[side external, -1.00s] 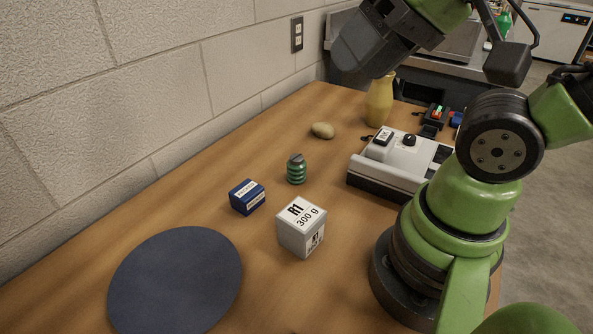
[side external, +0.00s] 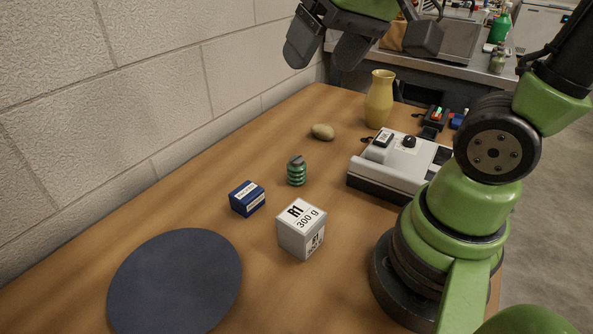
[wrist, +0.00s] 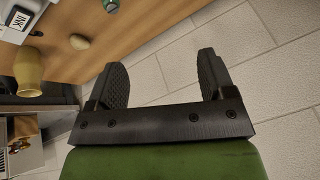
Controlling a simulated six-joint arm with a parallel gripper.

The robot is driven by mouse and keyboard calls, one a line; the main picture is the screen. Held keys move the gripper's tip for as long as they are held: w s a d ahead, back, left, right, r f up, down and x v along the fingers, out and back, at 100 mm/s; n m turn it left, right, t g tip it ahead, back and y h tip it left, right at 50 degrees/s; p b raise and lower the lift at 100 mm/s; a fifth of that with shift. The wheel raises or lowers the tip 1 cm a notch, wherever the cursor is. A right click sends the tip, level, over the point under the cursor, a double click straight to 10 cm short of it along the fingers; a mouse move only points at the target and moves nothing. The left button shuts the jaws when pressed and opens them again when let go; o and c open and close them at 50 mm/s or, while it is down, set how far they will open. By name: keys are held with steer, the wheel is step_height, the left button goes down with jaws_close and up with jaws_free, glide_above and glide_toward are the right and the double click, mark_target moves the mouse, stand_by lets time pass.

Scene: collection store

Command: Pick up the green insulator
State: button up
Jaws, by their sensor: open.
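The green insulator (side external: 297,172) is a small ribbed green piece with a grey top. It stands upright on the wooden table (side external: 190,215), between the blue box and the potato-like object. In the wrist view a small green piece at the top edge, partly cut off, appears to be the insulator (wrist: 111,5). My gripper (side external: 321,58) is high above the far part of the table near the wall, well away from the insulator. In the wrist view its two dark fingers (wrist: 163,78) are spread apart with nothing between them.
A blue box (side external: 247,198), a white box marked 300 g (side external: 302,229) and a dark round mat (side external: 175,282) lie nearer. A tan oval object (side external: 322,131), a yellow vase (side external: 380,98) and a grey-white device (side external: 400,165) stand beyond. The block wall (side external: 120,90) borders the left side.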

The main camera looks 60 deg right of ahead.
steer(key=w+d+f+g, duration=0.2)
steer(key=w+d+f, duration=0.1)
steer(key=w+f, duration=0.15)
steer(key=g+h, duration=0.1)
steer(key=g, duration=0.2)
glide_above(296, 158)
steer(key=shift+n, duration=0.3)
step_height(296, 158, down, 14)
steer(key=shift+d+r, duration=0.1)
steer(key=shift+r, duration=0.05)
steer(key=shift+g, duration=0.3)
step_height(296, 158, down, 5)
steer(key=shift+d+r, duration=0.15)
steer(key=shift+s+a+f, duration=0.1)
steer(key=shift+a+f, duration=0.05)
steer(key=shift+f, duration=1.45)
steer(key=shift+a+f, duration=0.15)
steer(key=shift+f, duration=1.4)
steer(key=c, duration=1)
